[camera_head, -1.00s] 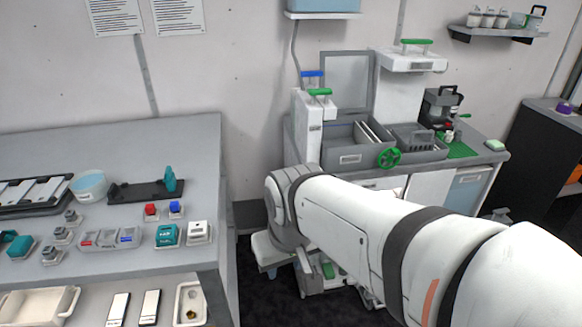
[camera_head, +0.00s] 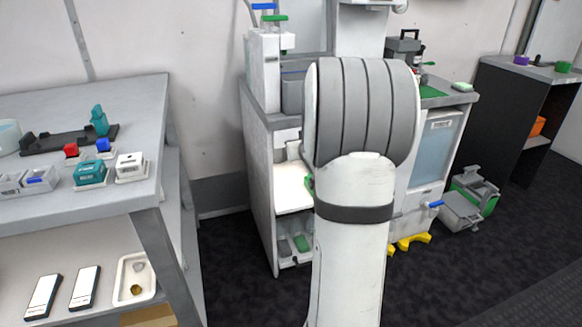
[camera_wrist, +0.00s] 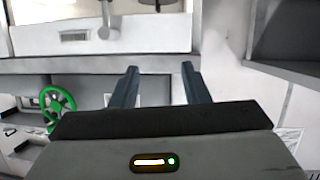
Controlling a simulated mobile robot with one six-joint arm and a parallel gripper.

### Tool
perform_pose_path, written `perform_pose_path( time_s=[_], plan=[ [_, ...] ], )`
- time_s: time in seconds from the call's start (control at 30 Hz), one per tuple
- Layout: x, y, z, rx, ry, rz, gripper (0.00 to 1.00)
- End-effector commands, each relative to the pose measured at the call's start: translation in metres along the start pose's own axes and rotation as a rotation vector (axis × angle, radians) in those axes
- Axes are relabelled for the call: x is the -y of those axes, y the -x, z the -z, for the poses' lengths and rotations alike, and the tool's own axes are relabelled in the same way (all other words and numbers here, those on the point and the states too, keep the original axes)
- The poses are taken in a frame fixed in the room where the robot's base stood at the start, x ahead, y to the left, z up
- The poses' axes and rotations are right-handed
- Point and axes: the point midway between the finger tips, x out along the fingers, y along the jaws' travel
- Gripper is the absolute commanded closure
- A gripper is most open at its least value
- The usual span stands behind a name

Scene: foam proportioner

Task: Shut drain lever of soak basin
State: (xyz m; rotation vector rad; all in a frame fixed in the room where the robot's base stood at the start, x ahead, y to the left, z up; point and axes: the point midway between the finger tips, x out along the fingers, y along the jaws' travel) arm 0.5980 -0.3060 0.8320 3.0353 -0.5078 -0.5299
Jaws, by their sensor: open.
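A blue lever (camera_head: 436,204) sticks out low on the right front of the white and grey workstation, below a cabinet with a pale blue window (camera_head: 436,150). I cannot tell whether it is the soak basin's drain lever, or whether it is open or shut. The basin is not clearly seen; my arm covers the middle of the workstation in the head view. My gripper (camera_wrist: 161,84) shows in the wrist view with two dark blue fingers apart and nothing between them. A green handwheel (camera_wrist: 57,98) is left of the fingers. My gripper is hidden in the head view.
A grey table (camera_head: 85,180) with small blocks stands at the left. A grey-green case (camera_head: 470,199) and yellow feet (camera_head: 410,241) are on the floor at the right. A black shelf unit (camera_head: 515,120) stands farther right. Dark floor is clear in front.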

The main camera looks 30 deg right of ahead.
Motion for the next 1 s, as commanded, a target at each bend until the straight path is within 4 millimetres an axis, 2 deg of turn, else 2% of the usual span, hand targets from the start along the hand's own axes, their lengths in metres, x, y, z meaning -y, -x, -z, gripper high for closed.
perform_pose_path(
  time_s=[0.03, 0.1, 0.23, 0.37, 0.57, 0.8, 1.0],
  plan=[
    [-0.018, -0.025, -0.037, -0.049, -0.011, 0.001, 0.58],
    [-0.038, -0.044, -0.056, -0.124, -0.022, 0.016, 0.58],
    [-0.066, -0.066, -0.085, -0.236, -0.040, 0.052, 0.58],
    [-0.083, -0.075, -0.101, -0.306, -0.052, 0.079, 0.58],
    [-0.089, -0.085, -0.103, -0.340, -0.057, 0.098, 0.58],
    [-0.085, -0.121, -0.091, -0.339, -0.056, 0.099, 0.58],
    [-0.083, -0.143, -0.082, -0.338, -0.057, 0.098, 0.58]
  ],
)
